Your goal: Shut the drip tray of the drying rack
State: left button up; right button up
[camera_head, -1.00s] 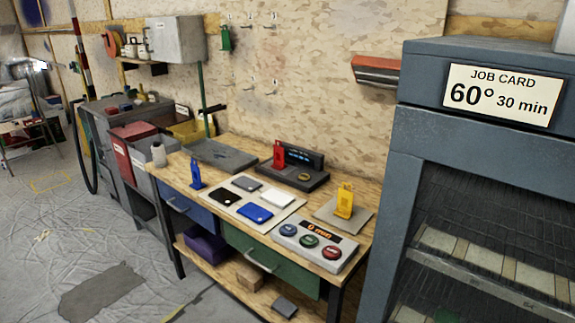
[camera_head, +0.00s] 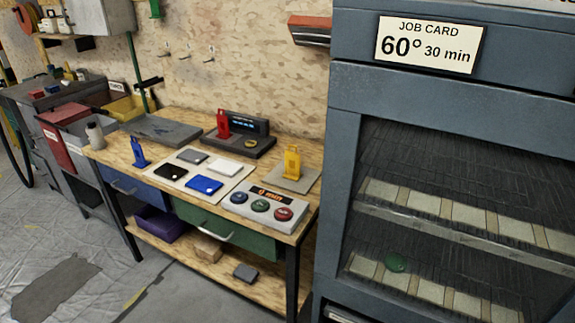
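The drying rack (camera_head: 345,145) is a tall grey-blue cabinet filling the right side of the head view. A job card (camera_head: 428,45) on its top reads 60° 30 min. The rack's lower part is out of frame. Neither of my grippers is in view.
A wooden workbench (camera_head: 115,153) stands left of the rack, with a button panel (camera_head: 264,206), colour sample cards and blue, red and yellow tags. It has a blue drawer (camera_head: 140,190) and a green drawer (camera_head: 228,228).

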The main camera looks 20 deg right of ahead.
aim_at(176, 135)
jog(key=i+j+z, duration=0.35)
jog(key=i+j, duration=0.3)
jog(key=i+j+z, duration=0.4)
jog(key=i+j, duration=0.3)
jog(key=j, duration=0.2)
